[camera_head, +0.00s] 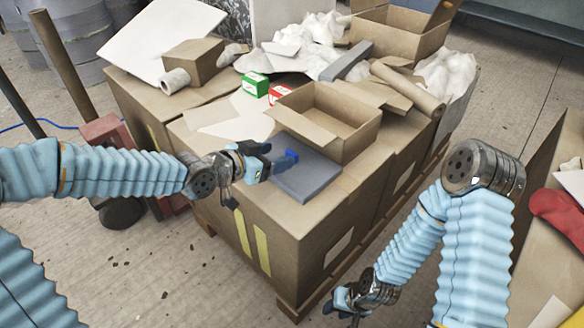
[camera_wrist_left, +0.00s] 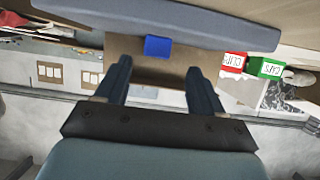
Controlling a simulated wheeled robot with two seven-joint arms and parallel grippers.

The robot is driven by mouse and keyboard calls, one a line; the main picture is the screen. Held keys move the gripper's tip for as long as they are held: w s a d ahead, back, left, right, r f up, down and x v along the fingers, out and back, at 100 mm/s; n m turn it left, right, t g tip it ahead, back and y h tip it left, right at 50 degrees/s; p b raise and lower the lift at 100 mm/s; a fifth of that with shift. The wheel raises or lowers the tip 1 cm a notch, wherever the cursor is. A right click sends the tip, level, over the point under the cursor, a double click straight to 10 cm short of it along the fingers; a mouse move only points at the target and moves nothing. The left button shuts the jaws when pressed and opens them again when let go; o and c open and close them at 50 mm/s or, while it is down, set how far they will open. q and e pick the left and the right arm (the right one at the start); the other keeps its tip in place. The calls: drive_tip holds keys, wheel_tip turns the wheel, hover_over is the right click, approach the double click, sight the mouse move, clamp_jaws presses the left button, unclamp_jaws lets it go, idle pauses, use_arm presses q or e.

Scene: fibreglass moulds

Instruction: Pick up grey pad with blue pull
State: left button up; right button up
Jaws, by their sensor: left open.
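The grey pad (camera_head: 308,181) lies flat on top of a large cardboard box, in front of a small open carton. Its blue pull (camera_head: 290,157) sticks up near the pad's left side. In the left wrist view the grey pad (camera_wrist_left: 205,27) spans the top, and the blue pull (camera_wrist_left: 158,47) is just beyond and between the fingertips. My left gripper (camera_head: 268,160) is open and empty, its fingers pointing at the pull from the left. It also shows in the left wrist view (camera_wrist_left: 159,68). My right gripper (camera_head: 343,304) hangs low by the box's right side; its jaws are unclear.
The open carton (camera_head: 326,118) stands right behind the pad. Green (camera_head: 255,85) and red (camera_head: 279,93) small boxes, a cardboard tube (camera_head: 408,88) and crumpled white sheets (camera_head: 308,50) lie further back. The box top in front of the pad is clear.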

sight(290, 154)
use_arm(q)
drive_tip(key=x, duration=0.2)
drive_tip(key=b+x, duration=0.1)
drive_tip(key=x, duration=0.1)
drive_tip(key=shift+s+d, duration=0.2)
drive_tip(key=shift+s, duration=0.1)
drive_tip(key=shift+w+d+f, duration=0.2)
drive_tip(key=shift+w+d, duration=0.05)
drive_tip(key=shift+w, duration=0.1)
drive_tip(key=c, duration=1.2)
drive_tip(key=shift+c, duration=0.2)
drive_tip(key=shift+r, duration=0.15)
